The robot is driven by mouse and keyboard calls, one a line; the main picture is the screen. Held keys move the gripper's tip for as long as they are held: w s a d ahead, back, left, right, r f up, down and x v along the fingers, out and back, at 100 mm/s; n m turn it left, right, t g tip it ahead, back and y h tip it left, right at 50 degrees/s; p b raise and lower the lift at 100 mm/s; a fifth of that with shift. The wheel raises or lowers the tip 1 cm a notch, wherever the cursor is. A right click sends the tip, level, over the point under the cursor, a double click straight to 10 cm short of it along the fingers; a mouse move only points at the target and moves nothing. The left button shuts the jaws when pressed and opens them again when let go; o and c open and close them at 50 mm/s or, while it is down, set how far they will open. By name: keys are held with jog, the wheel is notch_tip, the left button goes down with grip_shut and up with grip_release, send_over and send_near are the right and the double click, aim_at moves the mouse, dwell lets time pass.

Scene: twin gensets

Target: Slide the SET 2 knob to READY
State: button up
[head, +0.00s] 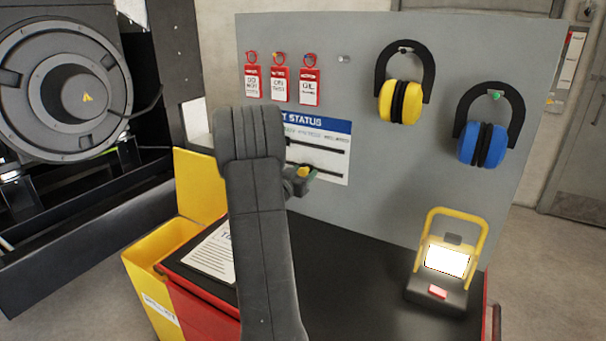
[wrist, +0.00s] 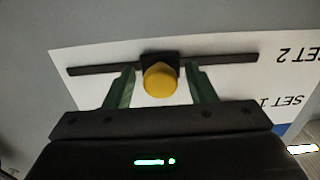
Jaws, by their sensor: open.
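The status board (head: 335,160) is a white sheet with a blue header on the grey panel; my arm hides its left part. It has two dark horizontal slots. In the wrist view, which is upside down, the SET 2 slot (wrist: 225,61) runs across the board beside the SET 2 label (wrist: 297,54). The yellow SET 2 knob (wrist: 160,80) sits near the middle of that slot. My gripper (wrist: 159,73) is open, with one green finger on each side of the knob and a small gap to each. It also shows in the head view (head: 306,177). No READY mark is readable.
Red tags (head: 280,85) hang above the board. Yellow earmuffs (head: 400,101) and blue earmuffs (head: 482,143) hang to the right. A lit work lamp (head: 447,261) stands on the black cart top (head: 350,280). A printed sheet (head: 212,255) lies at the left.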

jog(key=b+v, duration=0.2)
jog(key=v, duration=1.1)
jog(key=shift+s, duration=0.2)
jog(key=shift+a, duration=0.15)
jog(key=p+x, duration=0.2)
jog(key=x, duration=1.2)
jog(key=shift+s+d+f, duration=0.1)
jog(key=shift+d, duration=0.1)
jog(key=shift+s+d, duration=0.15)
